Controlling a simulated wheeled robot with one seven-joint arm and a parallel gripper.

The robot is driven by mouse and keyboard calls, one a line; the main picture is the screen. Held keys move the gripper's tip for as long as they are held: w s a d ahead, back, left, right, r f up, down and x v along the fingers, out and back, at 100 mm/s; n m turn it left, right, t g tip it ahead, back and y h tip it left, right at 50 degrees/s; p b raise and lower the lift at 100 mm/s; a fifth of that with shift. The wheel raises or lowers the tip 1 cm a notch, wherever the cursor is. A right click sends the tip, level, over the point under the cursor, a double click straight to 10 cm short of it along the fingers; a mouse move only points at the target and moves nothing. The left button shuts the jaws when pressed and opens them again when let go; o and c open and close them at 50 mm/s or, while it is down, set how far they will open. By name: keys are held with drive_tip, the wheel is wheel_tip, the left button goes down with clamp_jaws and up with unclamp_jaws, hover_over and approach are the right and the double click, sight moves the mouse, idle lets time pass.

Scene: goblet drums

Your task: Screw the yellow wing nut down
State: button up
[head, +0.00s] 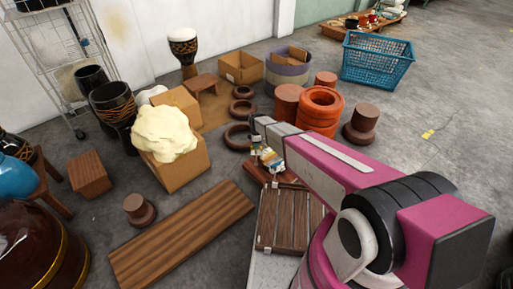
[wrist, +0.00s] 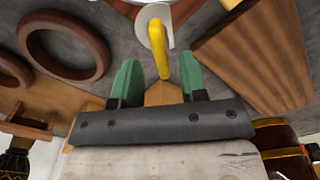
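In the wrist view a long, bent yellow piece (wrist: 158,48) stands against a white round disc (wrist: 168,12); I take it for the yellow wing nut, but its full shape is not clear. My gripper (wrist: 158,76) has two green fingertips spread apart. The lower end of the yellow piece shows in the gap between them, and neither finger visibly touches it. In the head view my pink arm reaches toward a small cluster of white, green and yellow parts (head: 270,159) by a reddish-brown wooden piece (head: 256,174); details there are too small to tell.
A slatted wooden panel (head: 288,218) lies near my arm, with a long brown board (head: 182,232) to its left. Brown rings (head: 238,135), stacked orange rings (head: 320,108) and a cardboard box (head: 182,171) with a cream lump surround the spot. Open floor lies right, near a blue basket (head: 376,62).

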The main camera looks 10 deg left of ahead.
drive_tip(key=shift+f, duration=1.45)
clamp_jaws()
drive_tip(key=shift+m, duration=0.3)
drive_tip(key=m, duration=0.5)
drive_tip(key=shift+m, duration=0.3)
drive_tip(key=m, duration=0.5)
drive_tip(key=shift+m, duration=0.4)
